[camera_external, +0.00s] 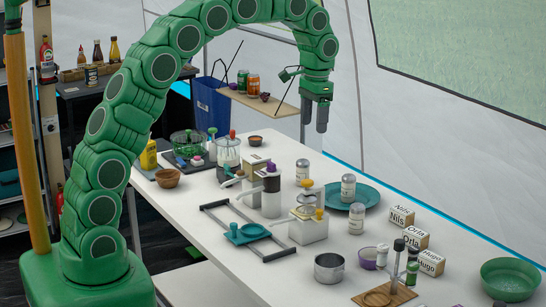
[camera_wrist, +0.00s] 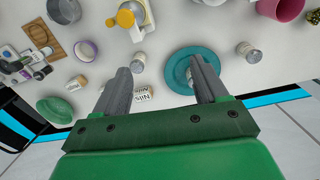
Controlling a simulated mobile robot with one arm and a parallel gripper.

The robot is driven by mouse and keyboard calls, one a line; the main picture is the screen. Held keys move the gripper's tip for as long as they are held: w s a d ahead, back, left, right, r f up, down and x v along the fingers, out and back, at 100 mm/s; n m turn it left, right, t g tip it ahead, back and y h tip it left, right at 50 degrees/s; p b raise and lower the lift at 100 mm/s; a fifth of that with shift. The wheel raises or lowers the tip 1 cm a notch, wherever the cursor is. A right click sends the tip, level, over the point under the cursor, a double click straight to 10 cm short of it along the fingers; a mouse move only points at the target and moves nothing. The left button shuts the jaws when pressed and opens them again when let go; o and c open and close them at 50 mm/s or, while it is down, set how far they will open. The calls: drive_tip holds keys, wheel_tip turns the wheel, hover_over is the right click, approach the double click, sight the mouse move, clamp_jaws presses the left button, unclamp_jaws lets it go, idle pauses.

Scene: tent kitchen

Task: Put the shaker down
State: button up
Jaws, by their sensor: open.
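My gripper (camera_external: 316,116) hangs above the far side of the white table, fingers down, open and empty. In the wrist view, its two fingers (camera_wrist: 161,82) are spread wide with nothing between them. Three similar grey-topped shakers stand upright below. One shaker (camera_external: 348,187) appears to stand on the teal plate (camera_external: 370,196); in the wrist view my right finger partly hides it. A second shaker (camera_external: 356,218) stands on the table in front of the plate, and also shows in the wrist view (camera_wrist: 138,63). A third shaker (camera_external: 302,172) stands behind the plate.
Name blocks (camera_external: 410,236) line the right side of the table beyond the plate. White dispensers (camera_external: 308,226), a metal pot (camera_external: 329,268), a purple-rimmed bowl (camera_external: 369,257) and a green bowl (camera_external: 510,279) stand nearby. A wooden shelf (camera_external: 270,104) with cans is left of my gripper.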

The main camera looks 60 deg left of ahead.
drive_tip(key=s+d+r, duration=0.2)
drive_tip(key=s+r, duration=0.2)
drive_tip(key=s, duration=0.9)
drive_tip(key=s+d+f, duration=0.1)
drive_tip(key=s+f, duration=0.1)
drive_tip(key=s, duration=1.5)
drive_tip(key=s+d+f+n+g, duration=0.1)
drive_tip(key=s+d+f, duration=0.1)
drive_tip(key=s, duration=1.6)
drive_tip(key=shift+d, duration=0.3)
drive_tip(key=shift+a, duration=0.1)
